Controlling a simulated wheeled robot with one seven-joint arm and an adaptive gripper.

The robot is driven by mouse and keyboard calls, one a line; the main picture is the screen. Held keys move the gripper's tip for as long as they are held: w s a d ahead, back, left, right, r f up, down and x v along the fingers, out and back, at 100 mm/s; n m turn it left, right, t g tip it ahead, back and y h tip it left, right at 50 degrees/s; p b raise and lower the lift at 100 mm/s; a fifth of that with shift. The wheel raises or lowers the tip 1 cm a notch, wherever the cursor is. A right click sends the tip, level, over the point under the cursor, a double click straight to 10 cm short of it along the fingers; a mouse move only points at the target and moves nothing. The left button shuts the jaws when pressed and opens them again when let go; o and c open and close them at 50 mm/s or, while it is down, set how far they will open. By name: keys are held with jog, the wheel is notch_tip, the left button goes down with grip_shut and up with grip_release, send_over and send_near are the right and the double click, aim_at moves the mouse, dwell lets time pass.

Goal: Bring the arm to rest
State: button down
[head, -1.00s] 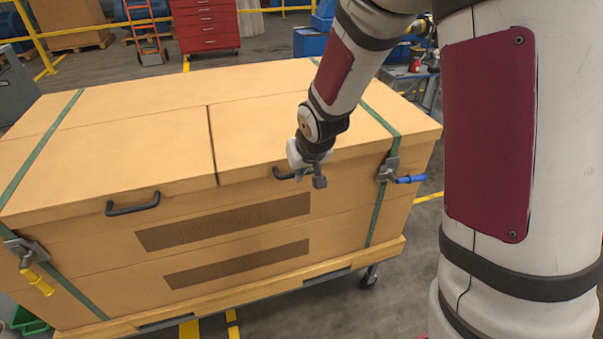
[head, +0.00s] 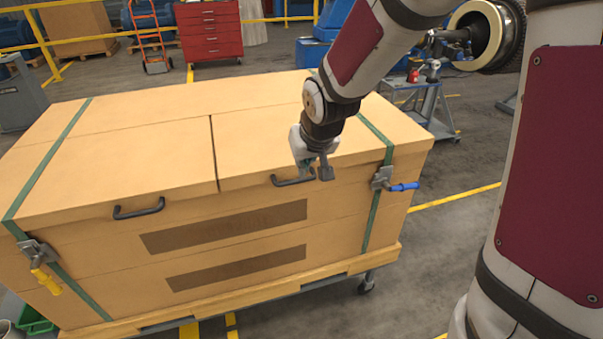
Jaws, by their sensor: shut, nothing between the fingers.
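My gripper (head: 317,174) shows in the head view at the front edge of a large wooden crate (head: 110,135). It hangs pointing down by the right dark handle (head: 293,182) on the lid's front. The fingers look shut, with nothing seen between them. Whether they touch the handle cannot be told. My arm reaches in from the upper right, bent, with its links above the crate's right part.
The crate has a left handle (head: 139,208), green straps, a yellow-handled latch (head: 43,274) and a blue-handled latch (head: 394,182). It stands on a wheeled base. A red tool cabinet (head: 208,30) and a cart (head: 428,105) stand behind. Floor is clear at right.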

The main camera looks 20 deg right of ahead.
jog(key=s+r, duration=0.7)
jog(key=s, duration=0.5)
jog(key=s+d+r, duration=0.1)
jog(key=s+r, duration=0.6)
jog(key=s, duration=0.6)
jog(key=shift+s+r, duration=0.3)
jog(key=shift+r, duration=0.05)
